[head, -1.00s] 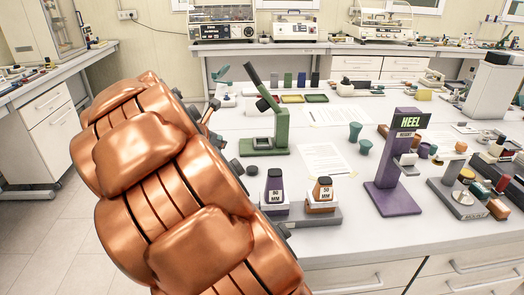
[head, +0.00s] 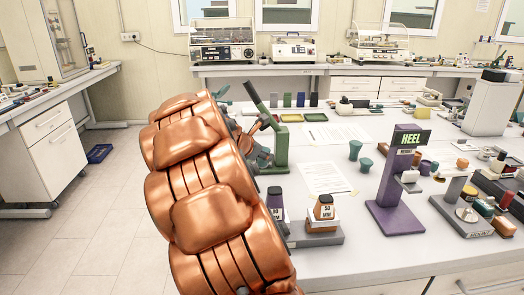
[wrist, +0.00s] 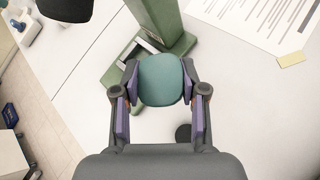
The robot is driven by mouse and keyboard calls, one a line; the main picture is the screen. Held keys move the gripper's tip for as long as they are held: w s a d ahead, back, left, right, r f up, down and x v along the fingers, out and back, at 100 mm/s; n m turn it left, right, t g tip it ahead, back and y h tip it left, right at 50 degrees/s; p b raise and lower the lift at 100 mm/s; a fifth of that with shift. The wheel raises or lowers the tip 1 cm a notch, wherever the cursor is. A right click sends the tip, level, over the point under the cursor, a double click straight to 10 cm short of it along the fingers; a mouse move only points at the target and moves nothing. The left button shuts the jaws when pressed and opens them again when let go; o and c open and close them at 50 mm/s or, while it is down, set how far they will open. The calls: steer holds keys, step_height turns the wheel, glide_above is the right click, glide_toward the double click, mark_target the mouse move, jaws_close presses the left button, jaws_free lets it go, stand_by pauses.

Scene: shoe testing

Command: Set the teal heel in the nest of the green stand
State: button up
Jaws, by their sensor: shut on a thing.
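The teal heel (wrist: 161,80) is between the purple finger pads of my gripper (wrist: 160,88) in the wrist view. My gripper is shut on it and holds it in front of the green stand (wrist: 168,22). The stand's base and a pale bracket (wrist: 130,52) show just beyond and left of the heel. Whether the heel touches the stand cannot be told. In the head view the green stand (head: 282,150) stands on the bench, with my gripper (head: 262,150) close at its left side. My copper arm covers part of that area, and the nest is mostly hidden there.
Two teal pieces (head: 365,165) stand near a paper sheet (head: 323,178). A purple HEEL stand (head: 397,185) is to the right. A dark disc (wrist: 183,132) lies near my gripper.

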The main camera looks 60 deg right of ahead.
steer(key=w+d, duration=0.1)
steer(key=d, duration=0.1)
steer(key=w+d+p, duration=0.1)
steer(key=w+d, duration=0.1)
steer(key=d, duration=0.1)
steer(key=w+d+f, duration=0.1)
steer(key=w+d, duration=0.1)
steer(key=shift+d, duration=0.35)
steer(key=shift+w+f, duration=0.1)
steer(key=shift+f, duration=1.6)
steer(key=shift+f, duration=0.2)
steer(key=o, duration=1)
steer(key=shift+r, duration=0.1)
steer(key=shift+a+r, duration=0.3)
steer(key=shift+r, duration=0.1)
steer(key=v, duration=1.1)
steer(key=shift+a, duration=0.15)
